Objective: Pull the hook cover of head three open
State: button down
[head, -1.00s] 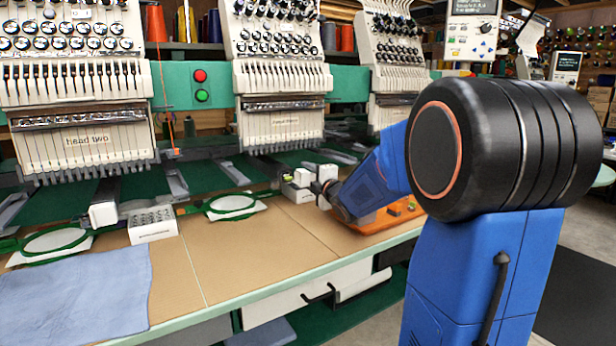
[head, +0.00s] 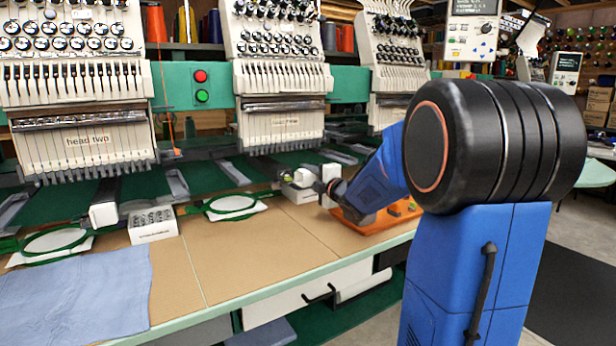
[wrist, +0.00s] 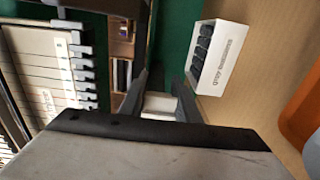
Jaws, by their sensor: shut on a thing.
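Head three (head: 283,125) is the middle embroidery head in the head view. Its label plate shows at the left of the wrist view (wrist: 42,85). The hook cover (wrist: 160,104), a small white block low in front of the head, sits between the two dark fingers of my gripper (wrist: 160,90). My gripper is shut on it. The cover's lower part is hidden behind my wrist housing. In the head view the cover and my fingers are small and crowded, so I cannot tell how far open it is.
A white box with dark pieces (wrist: 214,58) stands close beside my gripper. An orange tray (head: 380,218) lies to the right on the tan table (head: 240,255). A green hoop (head: 235,206) lies to the left.

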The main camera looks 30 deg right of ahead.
jog(key=c, duration=1.5)
grip_release()
jog(key=s, duration=1.7)
jog(key=shift+s+d, duration=0.2)
jog(key=shift+d, duration=0.2)
